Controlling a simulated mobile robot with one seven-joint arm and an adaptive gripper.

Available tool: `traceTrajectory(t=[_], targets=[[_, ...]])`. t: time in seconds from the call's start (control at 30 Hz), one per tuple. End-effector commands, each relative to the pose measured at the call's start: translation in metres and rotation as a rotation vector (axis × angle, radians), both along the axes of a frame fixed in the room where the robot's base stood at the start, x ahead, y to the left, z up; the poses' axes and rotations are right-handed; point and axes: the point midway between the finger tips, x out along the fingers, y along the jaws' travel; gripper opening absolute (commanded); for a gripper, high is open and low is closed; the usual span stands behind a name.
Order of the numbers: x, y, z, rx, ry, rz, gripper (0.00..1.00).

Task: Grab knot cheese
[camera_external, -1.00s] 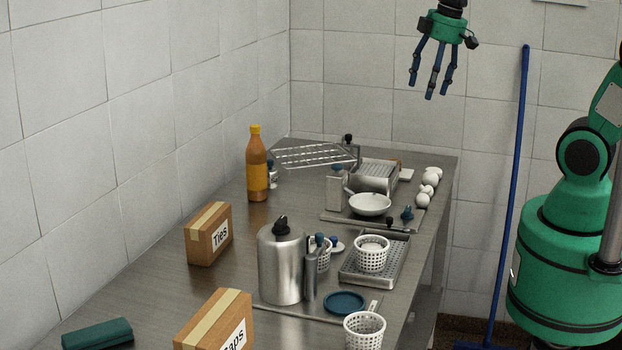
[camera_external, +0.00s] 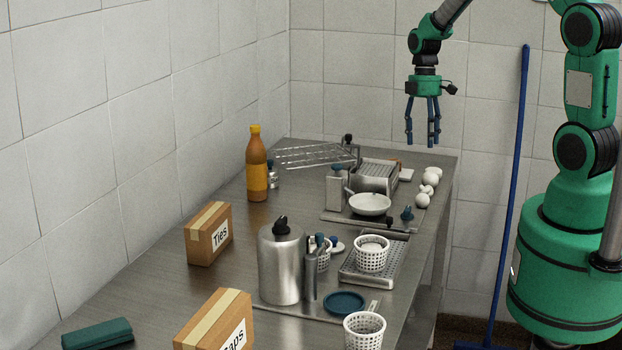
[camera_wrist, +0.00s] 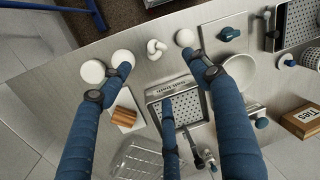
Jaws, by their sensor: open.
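The knot cheese (camera_wrist: 157,48) is a small white knotted piece near the table's edge in the wrist view. It sits in a row of white round balls, with two balls (camera_wrist: 93,71) to its left and one ball (camera_wrist: 185,38) to its right. In the external view the knot cheese (camera_external: 427,189) is small at the right side of the table. My gripper (camera_external: 422,141) is open and empty, fingers pointing down, above the table's far right part. In the wrist view my gripper (camera_wrist: 158,75) has its spread blue fingers around the cheese's area, well above it.
A white pan (camera_external: 370,204), perforated baskets (camera_external: 371,256), a bottle (camera_external: 257,165) and boxes (camera_external: 209,235) stand farther off. A wire rack (camera_external: 315,156) is at the back.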

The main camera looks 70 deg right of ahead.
Motion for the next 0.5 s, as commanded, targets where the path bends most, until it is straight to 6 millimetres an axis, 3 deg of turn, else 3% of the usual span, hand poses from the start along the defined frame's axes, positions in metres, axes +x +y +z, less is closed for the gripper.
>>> traceTrajectory(t=[0.13,0.5], targets=[[-0.0033,-0.0085,-0.0115,0.015,0.006,0.009,0.62],[-0.0034,-0.0090,-0.0128,0.015,0.006,0.012,0.62]])
